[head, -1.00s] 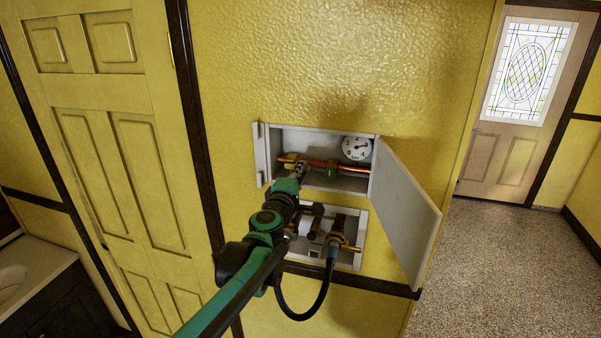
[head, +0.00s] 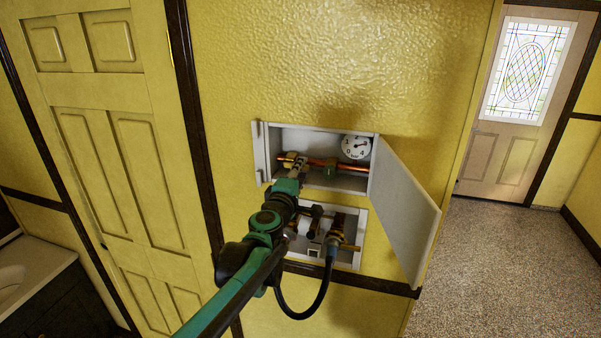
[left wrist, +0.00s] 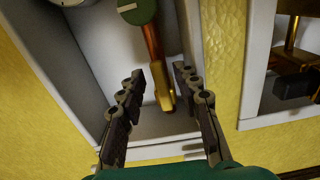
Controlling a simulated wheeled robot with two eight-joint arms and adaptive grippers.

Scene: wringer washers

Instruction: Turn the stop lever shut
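A copper pipe (head: 318,163) runs across the upper wall box, with a brass fitting (head: 290,159) at its left end and a green round part (head: 329,171) on it. In the left wrist view the brass fitting (left wrist: 163,88) lies just beyond my fingertips, and the green part (left wrist: 136,9) bears a pale bar. I cannot tell for certain which part is the stop lever. My left gripper (head: 298,163) reaches into the box at the fitting and hides part of it. In the left wrist view its fingers (left wrist: 161,72) are apart, with nothing held. My right gripper is out of view.
A white box door (head: 408,210) stands open at the right. A dial gauge (head: 356,147) sits in the upper box. The lower box (head: 347,257) holds valves and a dark hose (head: 322,300). Open floor (head: 500,270) lies to the right.

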